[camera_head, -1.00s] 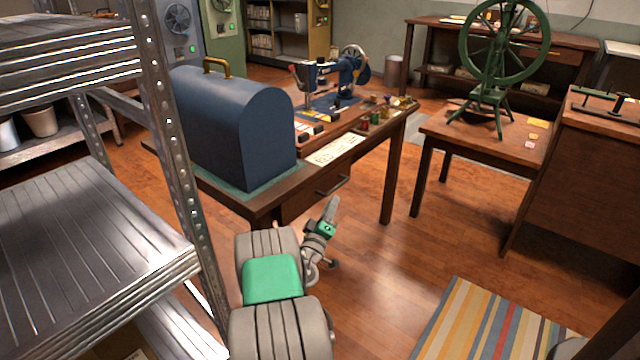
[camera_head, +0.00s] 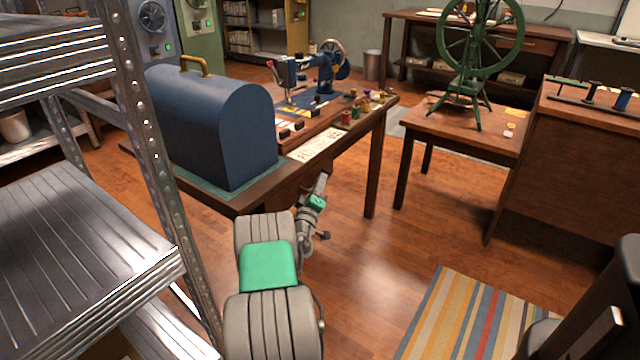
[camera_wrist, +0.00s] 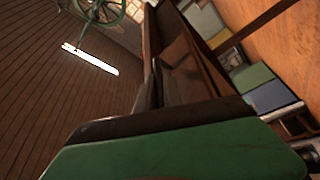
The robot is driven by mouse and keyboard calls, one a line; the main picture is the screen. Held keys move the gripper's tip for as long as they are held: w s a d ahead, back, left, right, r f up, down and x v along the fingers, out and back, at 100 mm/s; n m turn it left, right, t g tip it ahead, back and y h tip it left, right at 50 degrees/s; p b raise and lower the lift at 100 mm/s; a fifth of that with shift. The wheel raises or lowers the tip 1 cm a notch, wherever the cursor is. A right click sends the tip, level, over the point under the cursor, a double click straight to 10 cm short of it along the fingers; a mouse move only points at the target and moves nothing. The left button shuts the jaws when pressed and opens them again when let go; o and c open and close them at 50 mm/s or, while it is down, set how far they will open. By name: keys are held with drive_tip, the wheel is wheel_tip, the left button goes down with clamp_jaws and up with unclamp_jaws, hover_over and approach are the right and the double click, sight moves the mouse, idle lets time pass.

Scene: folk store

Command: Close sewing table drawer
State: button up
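The wooden sewing table (camera_head: 352,152) stands at the middle left of the head view, with a blue sewing machine (camera_head: 328,75) on top. Its drawer (camera_head: 281,196) is under the near edge of the tabletop, with the front partly hidden behind my gripper (camera_head: 322,181). How far the drawer stands out cannot be told. My gripper is beside the drawer front, below the tabletop; contact is unclear. In the wrist view, a green and dark part of my gripper fills the bottom, and dark wood (camera_wrist: 188,72) lies beyond it. The finger opening is not clear.
A blue domed case (camera_head: 215,125) sits on the table. A metal shelf rack (camera_head: 80,235) stands close on the left. A side table (camera_head: 440,123) holds a green spinning wheel (camera_head: 482,45). A striped rug (camera_head: 465,320) lies lower right. Open floor lies between the tables and rug.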

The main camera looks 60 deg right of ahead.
sight(308, 178)
clamp_jaws()
idle(1.1)
drive_tip(key=w+b, duration=0.1)
drive_tip(key=w, duration=0.1)
drive_tip(key=w+b, duration=0.1)
drive_tip(key=w, duration=0.1)
drive_tip(key=shift+w+d+f+b, duration=0.1)
drive_tip(key=shift+d+f+b, duration=0.1)
drive_tip(key=shift+d+b, duration=0.15)
drive_tip(key=shift+r, duration=0.3)
drive_tip(key=shift+o, duration=1.4)
unclamp_jaws()
drive_tip(key=shift+w+f, duration=0.1)
drive_tip(key=shift+w, duration=0.1)
drive_tip(key=p+v, duration=0.1)
drive_tip(key=v, duration=0.6)
drive_tip(key=shift+a, duration=0.3)
drive_tip(key=shift+s+a+f, duration=0.1)
drive_tip(key=shift+a, duration=0.05)
